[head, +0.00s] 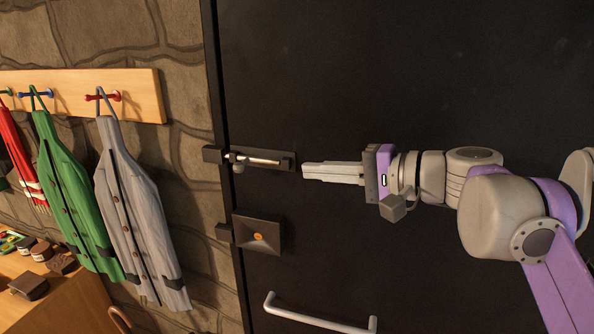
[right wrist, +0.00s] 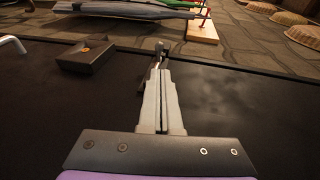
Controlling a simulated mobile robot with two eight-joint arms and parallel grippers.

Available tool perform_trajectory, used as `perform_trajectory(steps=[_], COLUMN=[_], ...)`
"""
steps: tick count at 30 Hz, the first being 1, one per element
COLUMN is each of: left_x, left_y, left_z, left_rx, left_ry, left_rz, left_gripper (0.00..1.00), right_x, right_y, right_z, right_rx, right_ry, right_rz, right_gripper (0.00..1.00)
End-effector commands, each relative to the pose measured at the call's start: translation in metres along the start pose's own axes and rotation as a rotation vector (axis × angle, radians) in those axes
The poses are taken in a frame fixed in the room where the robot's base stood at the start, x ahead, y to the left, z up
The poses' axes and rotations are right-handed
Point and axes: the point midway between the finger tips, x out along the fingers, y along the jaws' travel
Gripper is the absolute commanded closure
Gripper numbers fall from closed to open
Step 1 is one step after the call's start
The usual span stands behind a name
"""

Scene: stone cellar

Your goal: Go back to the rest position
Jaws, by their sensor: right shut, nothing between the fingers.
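My right gripper (head: 305,170) is in the head view, its arm coming in from the right in front of a dark door (head: 420,80). Its fingers are shut with nothing between them and point left at a slide bolt (head: 265,158) on the door's left edge. In the right wrist view the closed fingers (right wrist: 161,75) point at the bolt (right wrist: 160,50), partly hidden behind the tips. Whether the tips touch the bolt I cannot tell. My left gripper is not in view.
Below the bolt is a dark lock box (head: 262,235) with an orange centre, and lower a pale door handle (head: 320,315). Left on the stone wall, a wooden coat rack (head: 140,90) holds a grey coat (head: 140,210) and a green coat (head: 75,190). A wooden cabinet (head: 75,305) stands below.

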Motion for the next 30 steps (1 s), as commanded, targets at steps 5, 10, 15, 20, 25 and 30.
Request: perform_trajectory(steps=[5, 10, 15, 20, 25, 30], left_x=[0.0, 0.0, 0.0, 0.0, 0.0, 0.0], left_y=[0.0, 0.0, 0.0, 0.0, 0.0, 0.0], left_z=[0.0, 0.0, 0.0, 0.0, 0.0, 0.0], left_rx=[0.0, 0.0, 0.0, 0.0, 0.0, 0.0], left_ry=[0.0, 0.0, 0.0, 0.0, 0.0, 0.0], left_rz=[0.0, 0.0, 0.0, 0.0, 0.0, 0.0], left_gripper=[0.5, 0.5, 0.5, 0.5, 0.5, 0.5], right_x=[-0.007, -0.006, -0.005, -0.003, -0.018, -0.054], right_y=[0.0, -0.001, 0.009, 0.077, 0.201, 0.323], right_z=[0.0, 0.0, 0.003, 0.022, 0.053, 0.078], right_rx=[0.0, 0.0, -0.008, -0.075, -0.226, -0.423], right_ry=[0.0, 0.0, 0.0, 0.006, 0.022, 0.044], right_rz=[0.0, 0.0, 0.023, 0.193, 0.499, 0.802], right_gripper=[1.0, 1.0, 1.0, 1.0, 1.0, 1.0])
